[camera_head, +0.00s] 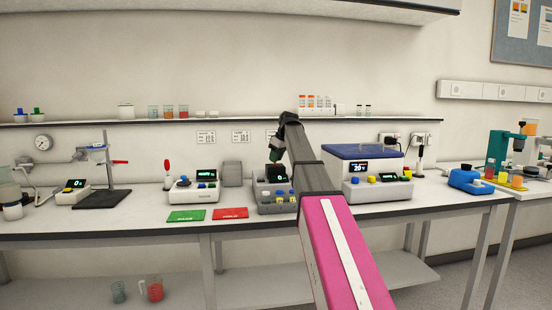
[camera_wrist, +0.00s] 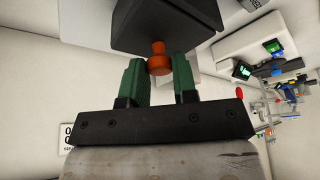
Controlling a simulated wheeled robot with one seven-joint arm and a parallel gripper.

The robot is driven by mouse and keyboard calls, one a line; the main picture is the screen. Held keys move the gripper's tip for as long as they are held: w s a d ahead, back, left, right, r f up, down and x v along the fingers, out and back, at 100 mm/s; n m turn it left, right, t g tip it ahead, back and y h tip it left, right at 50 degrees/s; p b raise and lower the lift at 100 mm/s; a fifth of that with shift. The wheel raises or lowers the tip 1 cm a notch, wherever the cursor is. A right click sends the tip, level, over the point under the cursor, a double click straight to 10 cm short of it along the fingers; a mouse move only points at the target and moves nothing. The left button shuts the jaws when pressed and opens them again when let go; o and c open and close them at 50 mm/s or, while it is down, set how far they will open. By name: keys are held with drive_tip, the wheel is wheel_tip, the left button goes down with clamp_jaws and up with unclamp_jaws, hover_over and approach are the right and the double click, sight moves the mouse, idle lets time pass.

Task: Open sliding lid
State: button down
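In the wrist view an orange-red knob (camera_wrist: 158,62) sticks out from a dark block (camera_wrist: 165,27), which may be the lid. My gripper (camera_wrist: 159,64) has its two green fingers either side of the knob. Little or no gap shows there, and I cannot tell whether they press on it. My arm covers that instrument's right part, and the knob cannot be made out there.
A grey instrument (camera_head: 185,194) and a dark grey box (camera_head: 232,173) stand to the left. A blue-lidded machine (camera_head: 350,180) stands close on the right. Green (camera_head: 186,216) and red (camera_head: 230,213) mats lie in front. A narrow shelf (camera_head: 80,123) with vials and beakers runs behind.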

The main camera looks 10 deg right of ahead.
drive_tip(key=w, duration=0.8)
drive_tip(key=shift+w, duration=0.15)
drive_tip(key=c, duration=0.9)
unclamp_jaws()
drive_tip(key=shift+r, duration=0.1)
drive_tip(key=v, duration=1)
drive_tip(key=shift+s+r, duration=0.25)
drive_tip(key=shift+r, duration=0.05)
drive_tip(key=shift+d, duration=0.1)
